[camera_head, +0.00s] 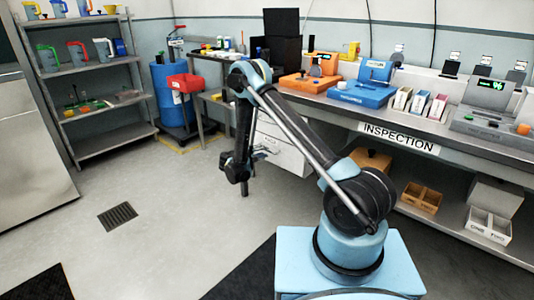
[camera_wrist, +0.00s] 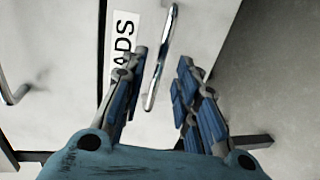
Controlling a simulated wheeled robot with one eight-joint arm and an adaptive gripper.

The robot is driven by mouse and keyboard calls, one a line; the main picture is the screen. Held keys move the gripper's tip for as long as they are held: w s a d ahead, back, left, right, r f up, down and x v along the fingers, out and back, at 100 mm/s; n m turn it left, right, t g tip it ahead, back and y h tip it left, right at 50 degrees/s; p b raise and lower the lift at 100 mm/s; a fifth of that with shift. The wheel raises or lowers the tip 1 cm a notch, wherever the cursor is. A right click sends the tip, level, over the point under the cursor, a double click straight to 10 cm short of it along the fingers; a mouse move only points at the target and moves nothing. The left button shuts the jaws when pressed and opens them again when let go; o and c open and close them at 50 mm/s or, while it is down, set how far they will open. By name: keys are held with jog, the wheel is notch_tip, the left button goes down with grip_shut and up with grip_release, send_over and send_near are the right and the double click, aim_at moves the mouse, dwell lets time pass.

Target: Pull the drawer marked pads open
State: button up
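The white drawer front (camera_wrist: 205,28) fills the upper middle of the wrist view. Its label (camera_wrist: 124,35) shows the letters "ADS"; the rest is hidden behind my left finger. A metal bar handle (camera_wrist: 163,55) stands on this front. My gripper (camera_wrist: 161,60) is open, with one blue-padded finger on each side of the handle; I cannot tell whether either finger touches it. In the head view my gripper (camera_head: 243,180) hangs in front of the white drawer cabinet (camera_head: 283,152) under the bench, and my arm hides part of the cabinet.
Another drawer handle (camera_wrist: 14,92) shows at the left of the wrist view. The inspection bench (camera_head: 430,145) runs along the right with boxes on its lower shelf. A blue barrel (camera_head: 168,95) and red bin (camera_head: 186,83) stand behind. The floor (camera_head: 170,195) at left is mostly clear.

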jog(key=shift+x, duration=1.95)
grip_shut()
jog(key=shift+d, duration=0.1)
